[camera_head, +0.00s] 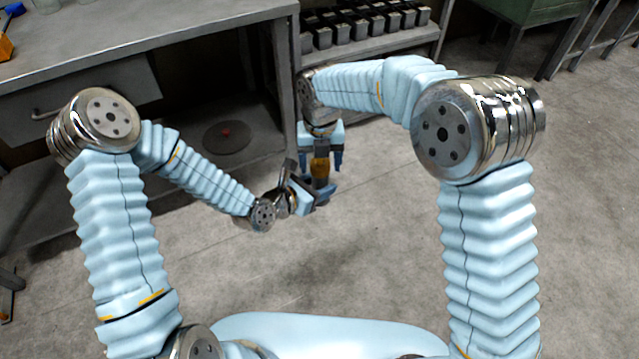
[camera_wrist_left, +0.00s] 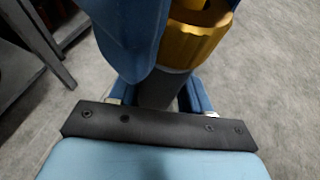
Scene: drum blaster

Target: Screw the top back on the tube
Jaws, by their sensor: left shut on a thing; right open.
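A gold cylindrical piece, the top (camera_head: 321,168), shows between my two grippers in the head view. In the left wrist view the gold top (camera_wrist_left: 191,42) sits at the upper end of a dark grey tube (camera_wrist_left: 162,90). My left gripper (camera_head: 322,197) comes from the left and is shut on the tube, below the gold piece. My right gripper (camera_head: 322,158) points down from above, its blue fingers apart on either side of the gold piece. I cannot tell whether they touch it, nor how the gold piece is seated; the fingers hide part of the tube.
A grey workbench (camera_head: 150,40) with a lower shelf stands at the back left. A rack (camera_head: 370,52) with several dark containers stands behind my right arm. The concrete floor around the grippers is clear.

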